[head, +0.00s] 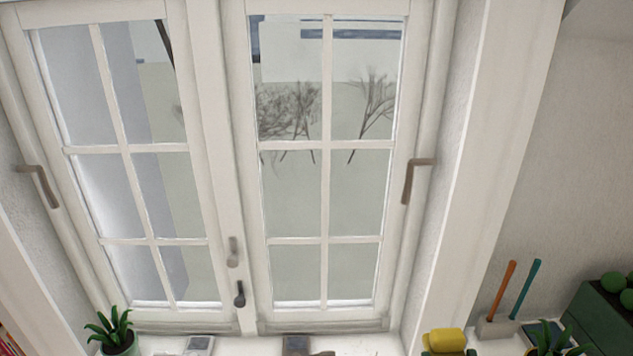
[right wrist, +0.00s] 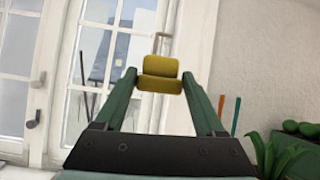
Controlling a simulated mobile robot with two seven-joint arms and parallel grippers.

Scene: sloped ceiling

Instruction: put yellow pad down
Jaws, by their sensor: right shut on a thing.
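The yellow pad (head: 445,341) shows at the bottom of the head view, right of the window. In the right wrist view the yellow pad (right wrist: 160,68) sits between the tips of my right gripper (right wrist: 159,82), which is shut on it. It is held up, with the window frame and pale wall behind it. In the head view only a little of my right gripper shows at the pad's lower edge. My left gripper is not in view.
A white double window (head: 327,240) with handles fills most of the head view. A potted plant (head: 118,340) stands at bottom left. At right are a holder with an orange stick (head: 504,290) and a teal stick (head: 526,287), a plant (head: 552,340), and a dark green box (head: 600,318) of green balls.

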